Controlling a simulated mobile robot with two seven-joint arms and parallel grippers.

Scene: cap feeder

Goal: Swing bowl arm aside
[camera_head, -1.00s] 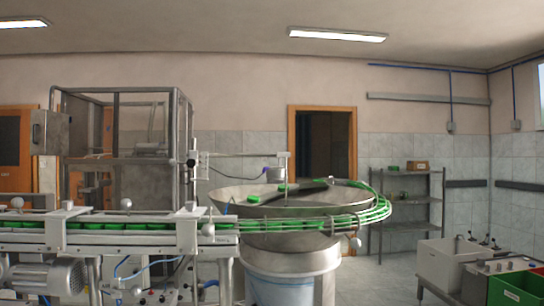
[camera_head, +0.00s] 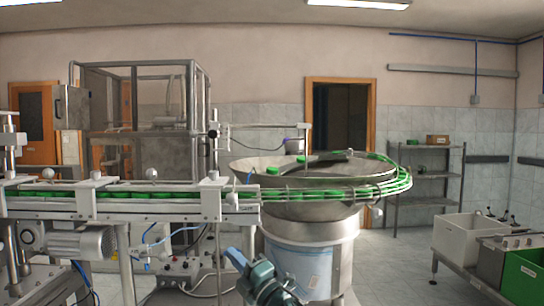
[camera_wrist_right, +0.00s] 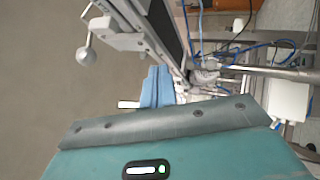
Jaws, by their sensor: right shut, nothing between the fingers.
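The bowl arm (camera_head: 262,126) is a thin pale horizontal bar reaching right from a clamp on a post beside the conveyor. Its far end hangs over the round metal feeder bowl (camera_head: 285,208), which has green caps (camera_head: 272,171) in it. My right gripper (camera_head: 232,256) has blue fingers and is low in front of the conveyor, left of the bowl's base, well below the bowl arm and apart from it. In the right wrist view its fingers (camera_wrist_right: 157,84) are together and empty. My left gripper is not in view.
A conveyor (camera_head: 145,209) carrying green caps runs left from the bowl. Green guide rails curve around the bowl's right side. A framed metal enclosure (camera_head: 160,145) stands behind. A shelf (camera_head: 428,174) and green crate (camera_head: 522,278) are at right. Floor between bowl and crate is clear.

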